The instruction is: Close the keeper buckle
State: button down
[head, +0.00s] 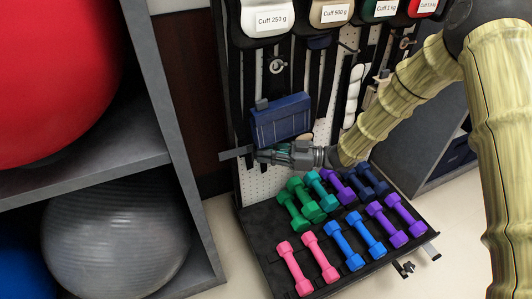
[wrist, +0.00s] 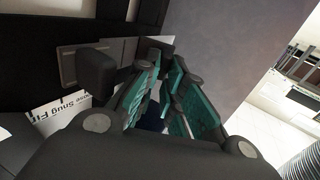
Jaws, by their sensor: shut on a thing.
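The keeper buckle looks to be the flat grey plate (head: 233,153) at the left edge of the pegboard rack in the head view. The plate also shows in the wrist view (wrist: 84,62), left of the fingers and running behind their tips. My gripper (head: 263,156) reaches it from the right, its teal-padded fingers close together at the plate. In the wrist view my gripper (wrist: 160,62) is shut on the grey plate at its fingertips. The fingers hide the gripped part, and I cannot tell whether the buckle is fully closed.
A blue cuff (head: 281,120) hangs just above my gripper. Labelled cuffs (head: 265,18) hang along the rack's top. A black tray (head: 262,232) with several coloured dumbbells lies below. A grey shelf (head: 150,160) with large balls stands left. A white printed card (wrist: 58,108) shows at lower left.

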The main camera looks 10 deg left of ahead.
jog(key=shift+s+r+t+p, duration=0.1)
jog(key=shift+t+p, duration=0.2)
jog(key=shift+p, duration=0.05)
jog(key=m+t+p, duration=0.2)
jog(key=s+t+p, duration=0.1)
jog(key=shift+a+r+m+t, duration=0.2)
jog(key=shift+a+m+t, duration=0.1)
jog(key=shift+a+m, duration=0.1)
jog(key=m+t+h+p, duration=0.1)
jog(key=m+t, duration=0.1)
jog(key=s+a+m+t+h+p, duration=0.1)
jog(key=t+p, duration=0.1)
jog(key=t, duration=0.1)
jog(key=a+m+t+h+p, duration=0.1)
jog(key=m+t+p, duration=0.1)
jog(key=t, duration=0.1)
jog(key=shift+s+a+f+m+h, duration=0.15)
jog(key=shift+s+a+m+h, duration=0.05)
jog(key=shift+s+m+h, duration=0.1)
jog(key=shift+w+a+f+m+t+h+p, duration=0.1)
jog(key=shift+a+m+t+h+p, duration=0.3)
jog(key=shift+m+t+h+p, duration=0.6)
jog(key=shift+a+m+t+h+p, duration=0.4)
jog(key=shift+m+t+h+p, duration=0.35)
jog(key=shift+t+h, duration=0.3)
jog(key=c, duration=1.8)
grip_release()
jog(key=shift+d, duration=0.1)
jog(key=v, duration=1.2)
